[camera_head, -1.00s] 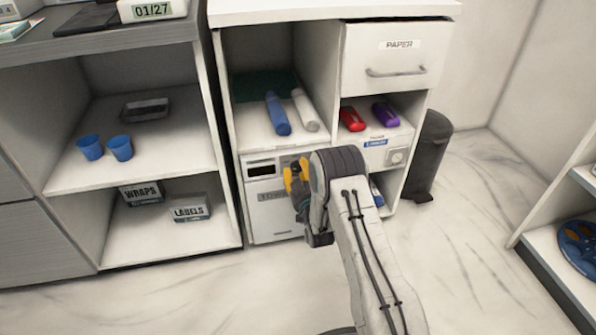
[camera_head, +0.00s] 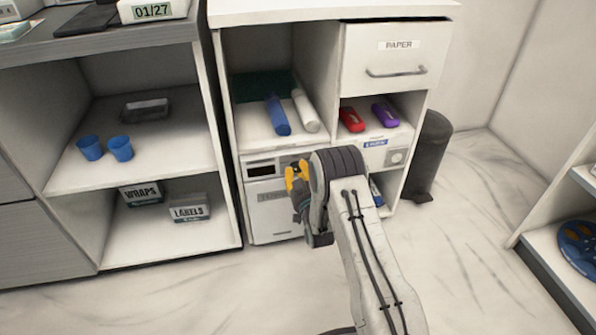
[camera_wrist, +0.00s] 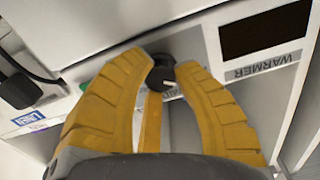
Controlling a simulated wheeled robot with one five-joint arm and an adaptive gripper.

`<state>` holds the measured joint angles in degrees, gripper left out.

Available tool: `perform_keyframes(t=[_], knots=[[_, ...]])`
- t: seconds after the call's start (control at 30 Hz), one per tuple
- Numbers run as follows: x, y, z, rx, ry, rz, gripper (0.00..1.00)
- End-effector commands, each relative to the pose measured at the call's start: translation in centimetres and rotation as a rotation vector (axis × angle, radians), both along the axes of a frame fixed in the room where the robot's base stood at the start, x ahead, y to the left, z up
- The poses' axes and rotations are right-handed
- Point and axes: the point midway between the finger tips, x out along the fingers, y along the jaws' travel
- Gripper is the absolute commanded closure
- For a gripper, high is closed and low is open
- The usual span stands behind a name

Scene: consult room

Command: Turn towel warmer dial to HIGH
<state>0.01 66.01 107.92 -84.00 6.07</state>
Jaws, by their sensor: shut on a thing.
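The towel warmer (camera_head: 262,168) is the white unit in the lower left bay of the white cabinet, with a dark window on its front. The wrist view shows its black window (camera_wrist: 265,30) and a "WARMER" label, rolled over. The dial (camera_wrist: 161,76) is a small dark knob with a pale pointer mark, between the tips of my yellow fingers. My gripper (camera_wrist: 164,66) is shut on the dial; in the head view my gripper (camera_head: 297,176) is at the unit's upper right front and hides the dial. Markings around the dial are mostly covered by the fingers, so its setting is unreadable.
Blue and white rolls (camera_head: 278,115) lie on the shelf above. Red (camera_head: 351,119) and purple (camera_head: 385,115) items lie to the right, above a panel with a round knob (camera_head: 397,157). A dark bin (camera_head: 428,158) stands right of the cabinet. The floor in front is clear.

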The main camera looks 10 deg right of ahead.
Motion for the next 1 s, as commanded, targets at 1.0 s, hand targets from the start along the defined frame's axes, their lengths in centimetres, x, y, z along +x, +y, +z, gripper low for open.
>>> perform_keyframes(t=[1.0], knots=[[0.02, 0.3, -0.11, 0.94, 0.007, 0.004, 1.0]])
